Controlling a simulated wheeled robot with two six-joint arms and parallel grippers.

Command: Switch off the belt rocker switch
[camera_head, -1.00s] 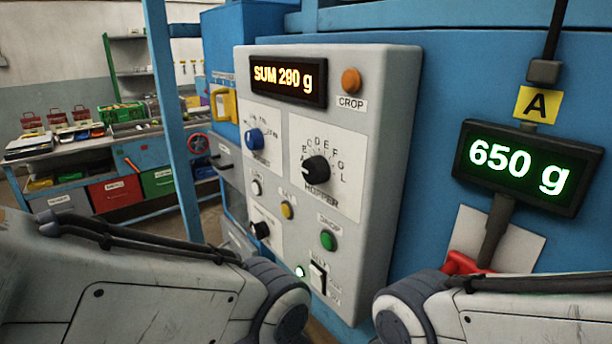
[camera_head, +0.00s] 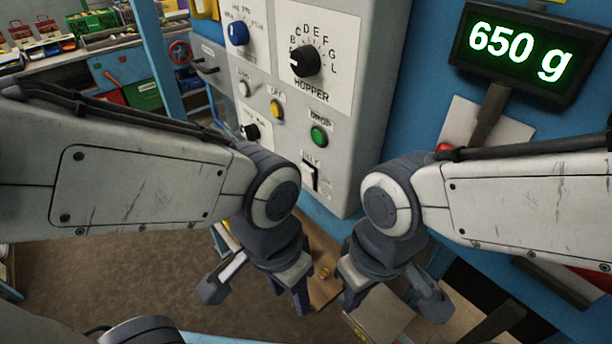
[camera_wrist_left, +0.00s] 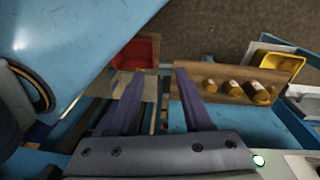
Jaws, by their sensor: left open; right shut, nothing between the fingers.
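The rocker switch (camera_head: 311,177), black in a pale frame, sits at the bottom of the grey control panel (camera_head: 350,125). Its label is partly readable, and I cannot tell which way it is tipped. My left gripper (camera_head: 290,292) hangs below and left of the switch, pointing down and touching no part of the panel. In the left wrist view its two fingers (camera_wrist_left: 157,80) are apart with nothing between them. My right gripper (camera_head: 350,298) hangs below and right of the switch, shut and empty. A small lit lamp (camera_wrist_left: 258,160) shows at the left wrist view's lower right.
Above the switch are a green button (camera_head: 319,135), a yellow button (camera_head: 277,109) and the black hopper knob (camera_head: 305,61). A display (camera_head: 530,45) reads 650 g at right. Below my left gripper are brass weights (camera_wrist_left: 230,88) in a wooden block and a red bin (camera_wrist_left: 138,52).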

